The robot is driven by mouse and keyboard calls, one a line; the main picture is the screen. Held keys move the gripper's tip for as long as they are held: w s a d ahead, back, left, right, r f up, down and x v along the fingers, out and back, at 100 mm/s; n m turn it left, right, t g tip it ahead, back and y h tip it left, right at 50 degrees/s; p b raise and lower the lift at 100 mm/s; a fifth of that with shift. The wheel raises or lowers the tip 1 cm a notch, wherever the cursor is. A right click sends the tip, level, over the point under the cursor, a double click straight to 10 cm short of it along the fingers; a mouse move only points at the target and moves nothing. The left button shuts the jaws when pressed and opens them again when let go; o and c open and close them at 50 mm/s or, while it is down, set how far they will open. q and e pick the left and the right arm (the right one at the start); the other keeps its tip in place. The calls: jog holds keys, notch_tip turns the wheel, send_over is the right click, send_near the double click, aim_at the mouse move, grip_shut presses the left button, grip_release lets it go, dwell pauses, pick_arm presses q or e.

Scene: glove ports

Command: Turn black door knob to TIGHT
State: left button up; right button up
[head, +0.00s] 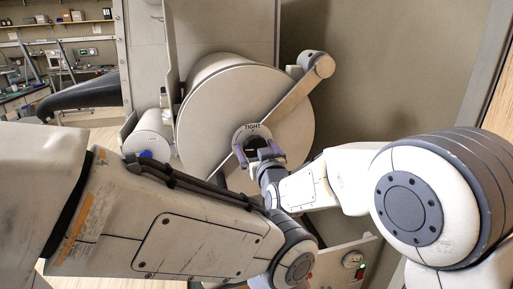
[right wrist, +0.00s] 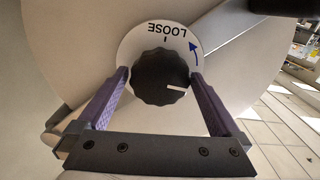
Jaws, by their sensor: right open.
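The black door knob (right wrist: 160,78) is round with a scalloped edge and a white pointer line, which points right in the right wrist view. It sits on a white dial plate (right wrist: 132,50) with LOOSE, upside down there, and a blue arrow. In the head view the plate (head: 253,128) reads TIGHT at its top, and the knob (head: 256,143) is partly hidden by my gripper. My right gripper (head: 258,151) is open, its purple fingers either side of the knob; in the right wrist view (right wrist: 159,74) I cannot tell whether they touch it. My left gripper is not in view.
The knob is on a large round door (head: 205,115) with a diagonal bar (head: 298,94). A smaller white cylinder (head: 150,137) with a blue part stands left. My left arm crosses the lower foreground.

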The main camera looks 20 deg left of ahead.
jog(key=c, duration=1.2)
jog(key=shift+o, duration=0.2)
jog(key=shift+f+m+b, duration=0.2)
jog(key=shift+m+b, duration=0.3)
jog(key=shift+b, duration=0.4)
jog(key=m+b, duration=0.5)
jog(key=b, duration=0.2)
jog(key=m+b, duration=0.6)
jog(key=shift+d+f+b, duration=0.15)
jog(key=shift+b, duration=0.25)
jog(key=m+b, duration=0.2)
jog(key=shift+m, duration=0.3)
jog(key=shift+m+b, duration=0.75)
jog(key=shift+m, duration=0.35)
jog(key=shift+w+r, duration=0.1)
jog(key=shift+r, duration=0.1)
jog(key=o, duration=1.2)
jog(key=shift+c, duration=0.2)
